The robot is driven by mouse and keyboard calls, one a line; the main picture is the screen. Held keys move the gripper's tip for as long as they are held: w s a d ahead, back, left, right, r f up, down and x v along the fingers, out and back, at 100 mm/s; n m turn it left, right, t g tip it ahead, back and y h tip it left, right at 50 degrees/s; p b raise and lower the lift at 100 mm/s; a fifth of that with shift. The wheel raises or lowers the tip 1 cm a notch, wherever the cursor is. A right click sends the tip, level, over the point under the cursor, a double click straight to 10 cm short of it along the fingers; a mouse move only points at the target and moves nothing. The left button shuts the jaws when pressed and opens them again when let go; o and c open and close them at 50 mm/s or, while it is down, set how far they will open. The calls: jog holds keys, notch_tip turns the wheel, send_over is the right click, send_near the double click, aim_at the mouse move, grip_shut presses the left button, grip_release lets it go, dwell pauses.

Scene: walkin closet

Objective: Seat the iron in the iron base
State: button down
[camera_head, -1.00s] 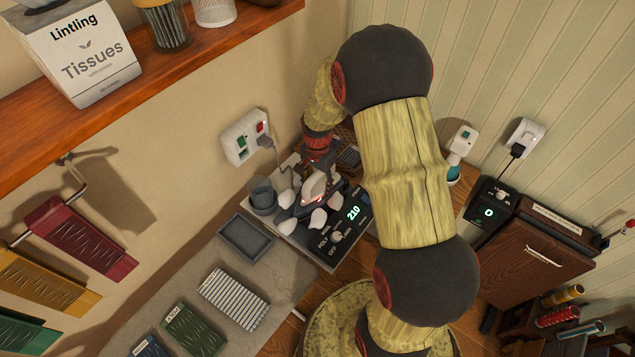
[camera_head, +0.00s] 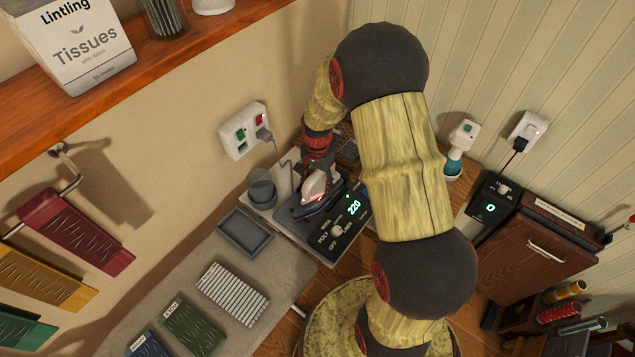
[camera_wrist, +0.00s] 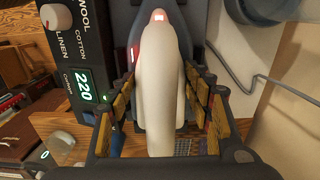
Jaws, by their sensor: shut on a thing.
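The iron (camera_head: 318,188), white with a dark sole and a small red light, is at the iron base (camera_head: 290,212), a dark cradle on a grey unit with a control panel. Its nose points to the lower left in the head view. My gripper (camera_wrist: 162,108) is shut on the iron's white handle (camera_wrist: 158,75) in the wrist view, one finger on each side. The iron lies along the dark cradle, over or in it; I cannot tell if it is fully seated. The panel display (camera_head: 354,207) reads 220.
A grey cup (camera_head: 262,188) stands just left of the cradle. A socket box (camera_head: 244,131) with a cable is on the wall behind. A grey tray (camera_head: 245,233) and a striped cloth (camera_head: 232,292) lie in front. A spray bottle (camera_head: 460,148) stands to the right.

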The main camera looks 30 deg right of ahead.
jog(key=shift+w, duration=0.1)
dwell(0.3)
jog(key=c, duration=1.2)
grip_release()
jog(key=o, duration=0.5)
jog(key=shift+c, duration=0.2)
jog(key=shift+s+f, duration=0.15)
jog(key=shift+s, duration=0.05)
notch_tip(320, 180, up, 12)
jog(key=shift+w+r, duration=0.1)
